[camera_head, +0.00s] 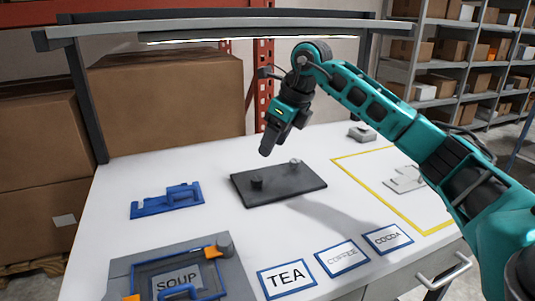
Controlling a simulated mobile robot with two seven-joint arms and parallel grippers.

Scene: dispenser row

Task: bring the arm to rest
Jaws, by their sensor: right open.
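My right arm comes in from the right in the head view, teal and dark grey. Its right gripper (267,150) hangs over the table, pointing down, above the back edge of a dark plate. The gripper is open, and nothing shows between its fingers. The dark plate (290,190) lies on the white table (120,238) and bears a dark knob and a small grey knob. My left gripper is out of the picture.
A grey station with a SOUP label (176,280) stands front left, a blue bracket (166,201) behind it. Labels TEA (287,279), COFFEE (342,258) and COCOA (388,238) line the front. A yellow outline surrounds a light grey part (404,180). An overhead bar (220,26) spans the back.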

